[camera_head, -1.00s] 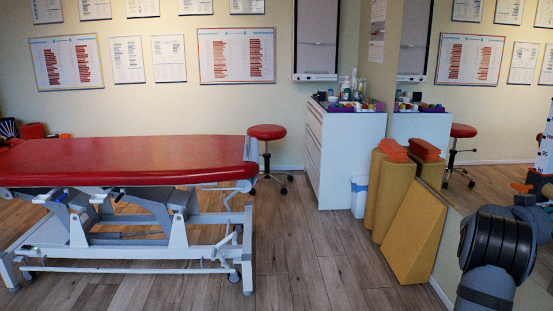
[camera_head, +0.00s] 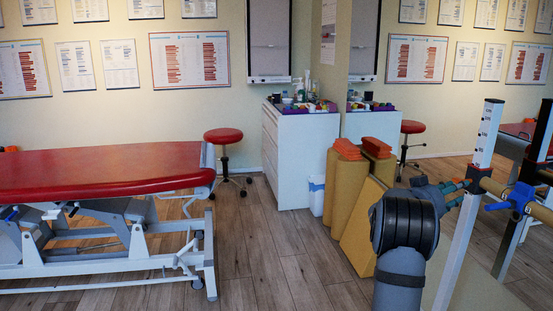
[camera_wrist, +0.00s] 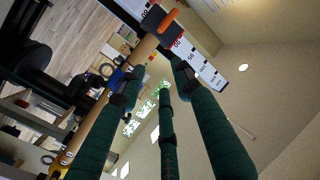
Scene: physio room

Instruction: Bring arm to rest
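My arm (camera_head: 408,225), with black rings and a grey-blue link, stands at the lower right of the head view. My gripper (camera_head: 452,192) is partly hidden behind the arm in that view and looks small and teal, close to a white post. In the wrist view the dark green fingers of my gripper (camera_wrist: 157,82) stand apart. I see nothing held between them. A wooden rail (camera_wrist: 82,134) and a white numbered post (camera_wrist: 203,68) with an orange clamp (camera_wrist: 168,20) show beyond the fingertips. I cannot tell whether the fingers touch the rail.
The white post (camera_head: 466,220) and wooden rail (camera_head: 535,210) of a bar frame stand at the right. A mirror wall lies behind my arm. Yellow foam wedges (camera_head: 357,237) and a white cabinet (camera_head: 300,160) stand left of it. A red treatment table (camera_head: 105,168) is at left; floor between is clear.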

